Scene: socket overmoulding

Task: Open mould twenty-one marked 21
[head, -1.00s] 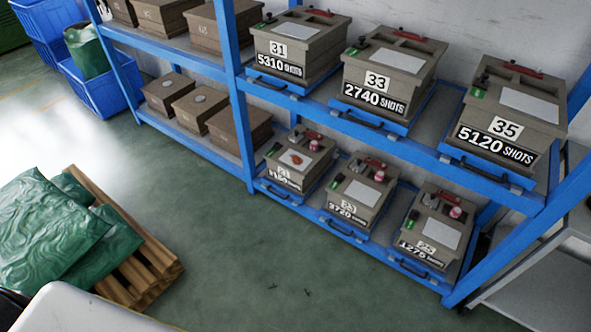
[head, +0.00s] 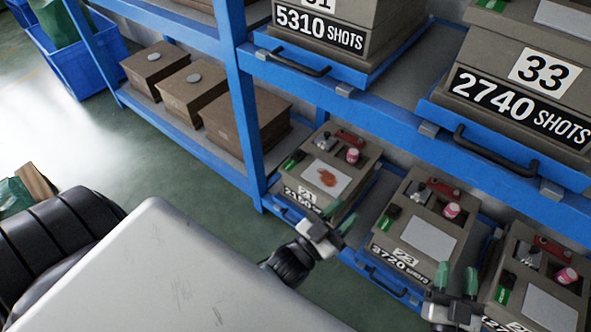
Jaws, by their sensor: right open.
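Mould 21 (head: 348,203) is a grey-brown box on the lower shelf, left of mould 23. My right gripper (head: 456,280) is open and empty in front of mould 23 (head: 428,239), further right.
Moulds 31 (head: 391,16) and 33 (head: 505,30) stand on blue trays on the upper shelf, overhanging the lower row. A blue post (head: 243,110) stands left of mould 21. Brown boxes (head: 242,122) fill the left bay. The floor in front is mostly clear.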

